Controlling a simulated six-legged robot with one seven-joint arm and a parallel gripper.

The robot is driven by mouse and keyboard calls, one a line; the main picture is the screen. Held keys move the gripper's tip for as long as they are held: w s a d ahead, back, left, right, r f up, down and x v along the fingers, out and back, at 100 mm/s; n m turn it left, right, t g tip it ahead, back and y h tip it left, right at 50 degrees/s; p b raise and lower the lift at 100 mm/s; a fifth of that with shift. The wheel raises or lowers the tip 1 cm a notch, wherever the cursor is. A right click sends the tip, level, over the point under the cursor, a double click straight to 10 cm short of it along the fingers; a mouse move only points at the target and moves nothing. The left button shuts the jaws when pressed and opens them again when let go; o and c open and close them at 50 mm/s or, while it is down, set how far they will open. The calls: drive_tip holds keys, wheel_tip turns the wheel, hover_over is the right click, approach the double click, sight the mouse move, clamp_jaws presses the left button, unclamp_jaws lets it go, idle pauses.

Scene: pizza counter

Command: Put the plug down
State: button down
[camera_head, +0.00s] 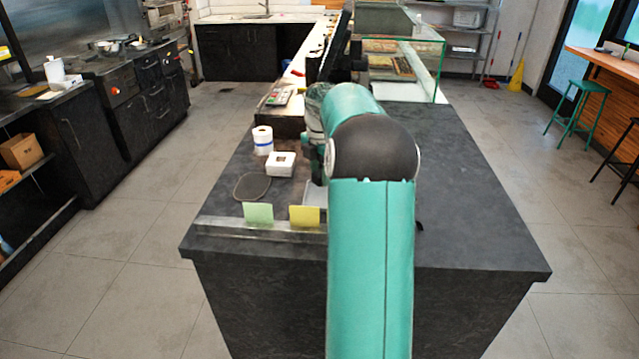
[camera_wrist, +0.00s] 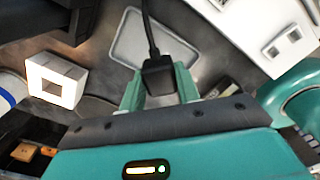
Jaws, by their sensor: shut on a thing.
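In the wrist view, a black plug (camera_wrist: 158,76) with a black cable sits between the two teal fingertips of my gripper (camera_wrist: 160,90). The gripper is shut on it. The cable runs up from the plug across a light grey, rounded tray (camera_wrist: 127,42) on the dark counter. The image alone does not make clear whether the plug touches the surface below. In the head view my arm hides the plug and most of the gripper. The dark counter (camera_head: 470,215) lies beneath the arm.
A white box with a square opening (camera_head: 281,171) and a white roll (camera_head: 262,146) stand left of my arm. A dark oval pad (camera_head: 252,186), a green card (camera_head: 258,213) and a yellow card (camera_head: 304,216) are nearer. The counter's right side is clear.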

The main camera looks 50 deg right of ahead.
sight(319, 196)
drive_tip(key=shift+w+d+f, duration=0.15)
drive_tip(key=shift+w+f, duration=0.2)
drive_tip(key=shift+f, duration=1.6)
drive_tip(key=shift+f, duration=0.6)
drive_tip(key=c, duration=1)
unclamp_jaws()
drive_tip(key=shift+r, duration=0.1)
